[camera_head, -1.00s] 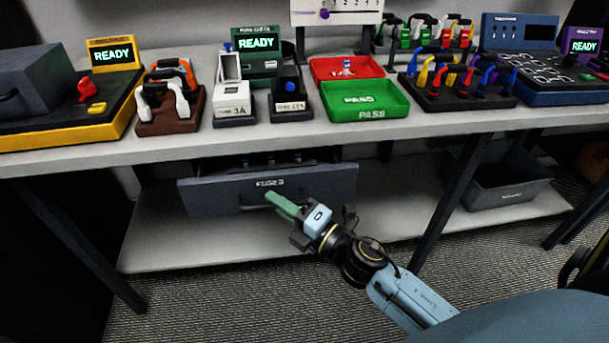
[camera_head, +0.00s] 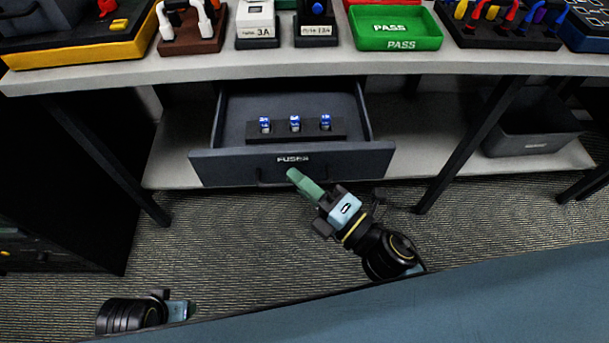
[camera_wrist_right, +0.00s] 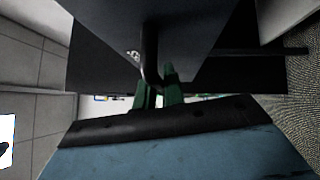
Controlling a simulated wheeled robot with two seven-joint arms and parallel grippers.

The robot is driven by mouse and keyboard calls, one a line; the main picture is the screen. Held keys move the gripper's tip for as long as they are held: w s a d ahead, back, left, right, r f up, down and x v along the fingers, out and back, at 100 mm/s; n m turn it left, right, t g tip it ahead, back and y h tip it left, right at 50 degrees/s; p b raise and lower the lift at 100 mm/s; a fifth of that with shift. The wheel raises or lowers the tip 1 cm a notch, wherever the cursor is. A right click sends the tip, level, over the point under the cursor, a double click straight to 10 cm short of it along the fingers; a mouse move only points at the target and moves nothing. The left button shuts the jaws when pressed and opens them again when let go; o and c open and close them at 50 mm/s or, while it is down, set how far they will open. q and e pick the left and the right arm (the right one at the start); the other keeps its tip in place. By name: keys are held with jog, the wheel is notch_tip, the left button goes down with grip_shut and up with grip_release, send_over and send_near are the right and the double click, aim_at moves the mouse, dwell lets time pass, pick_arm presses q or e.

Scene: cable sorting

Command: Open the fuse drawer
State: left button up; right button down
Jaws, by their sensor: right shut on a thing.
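The fuse drawer (camera_head: 230,168) is dark grey, labelled FUSES, and stands pulled out below the bench top. Inside it a black holder (camera_head: 280,137) carries blue fuses (camera_head: 295,124) in a row. My right gripper (camera_head: 293,176) is at the drawer's front, with its green fingers at the handle. In the right wrist view the green fingers (camera_wrist_right: 157,88) are shut on the dark drawer handle (camera_wrist_right: 150,58). My left gripper (camera_head: 190,309) is at the lower left, away from the drawer; its fingers are too unclear to tell their state.
The bench top (camera_head: 300,66) above holds a green PASS tray (camera_head: 398,44), a 3A fuse box (camera_head: 256,30) and cable racks. A grey bin (camera_head: 530,140) stands on the lower shelf (camera_head: 410,150) at the right. Dark table legs (camera_head: 470,140) flank the drawer.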

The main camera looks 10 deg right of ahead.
jog(key=c, duration=1.8)
grip_release()
jog(key=shift+o, duration=0.2)
jog(key=v, duration=1.3)
jog(key=shift+s, duration=0.15)
jog(key=shift+d, duration=0.1)
